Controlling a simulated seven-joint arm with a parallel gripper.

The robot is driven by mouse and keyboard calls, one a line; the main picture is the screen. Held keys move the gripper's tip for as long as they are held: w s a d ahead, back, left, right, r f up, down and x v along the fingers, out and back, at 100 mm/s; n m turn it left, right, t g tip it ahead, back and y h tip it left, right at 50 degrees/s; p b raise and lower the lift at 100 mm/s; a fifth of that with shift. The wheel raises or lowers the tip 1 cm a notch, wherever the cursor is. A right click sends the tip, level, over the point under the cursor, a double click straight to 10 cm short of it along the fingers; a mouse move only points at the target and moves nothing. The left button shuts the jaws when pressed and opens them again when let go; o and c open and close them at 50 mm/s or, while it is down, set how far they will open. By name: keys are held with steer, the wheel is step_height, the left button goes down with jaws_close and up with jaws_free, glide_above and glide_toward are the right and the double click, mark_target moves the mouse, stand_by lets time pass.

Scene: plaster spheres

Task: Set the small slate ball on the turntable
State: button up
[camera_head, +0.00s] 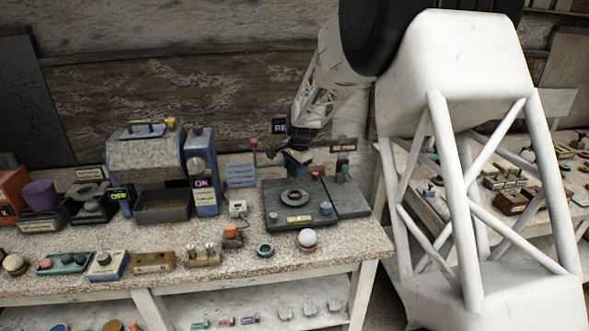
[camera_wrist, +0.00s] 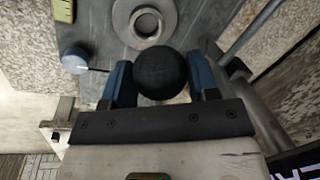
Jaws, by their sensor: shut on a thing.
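The small slate ball (camera_wrist: 160,73) is dark and round, held between the two blue fingers of my gripper (camera_wrist: 160,82) in the wrist view. The turntable (camera_wrist: 146,22) shows there as a grey ring with a hole in its middle, just beyond the ball. In the head view the turntable (camera_head: 294,198) sits on a dark grey base plate, and my gripper (camera_head: 297,160) is above and behind it. I cannot make out the ball in the head view. The height of the ball above the plate is hard to tell.
The base plate (camera_head: 275,217) carries a yellow label (camera_head: 299,219) and a blue knob (camera_head: 326,208). A grey and blue machine (camera_head: 148,160) stands to the left.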

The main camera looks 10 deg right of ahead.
steer(key=shift+f, duration=0.1)
steer(key=shift+f, duration=2.7)
steer(key=shift+f, duration=1.1)
stand_by(0.3)
steer(key=o, duration=1.1)
steer(key=shift+r, duration=0.15)
steer(key=shift+r, duration=1.8)
steer(key=shift+r, duration=0.1)
